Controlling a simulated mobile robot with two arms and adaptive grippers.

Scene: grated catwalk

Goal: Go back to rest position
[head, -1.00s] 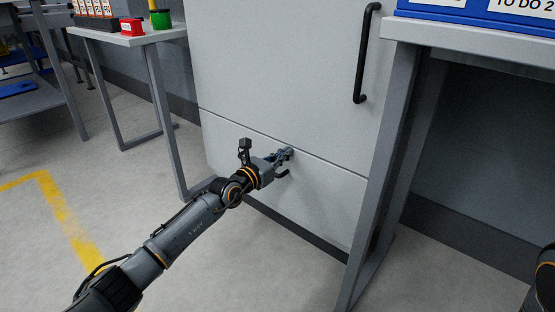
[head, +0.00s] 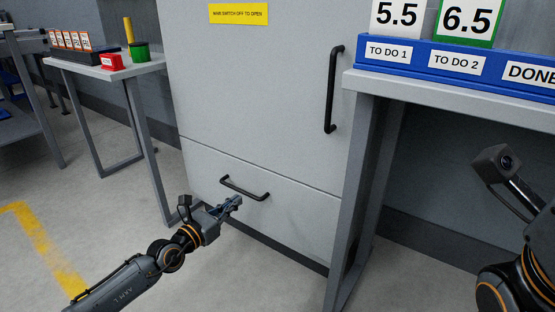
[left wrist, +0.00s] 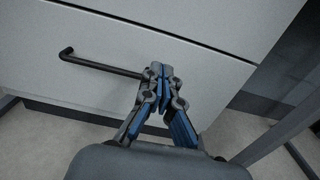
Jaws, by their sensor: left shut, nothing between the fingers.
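My left gripper (head: 234,203) is shut and empty, in front of the grey cabinet's (head: 250,95) lower drawer (head: 290,210). The drawer front looks flush with the cabinet. At the lower right of the head view part of my right arm shows, with a camera on it; its fingers are not visible.
A table (head: 440,95) with a blue labelled tray (head: 400,65) and number cards stands at the right, its grey leg beside the cabinet. A smaller table (head: 100,72) with a red box (head: 112,62) and a green cup (head: 140,52) stands left. Floor is clear at lower left.

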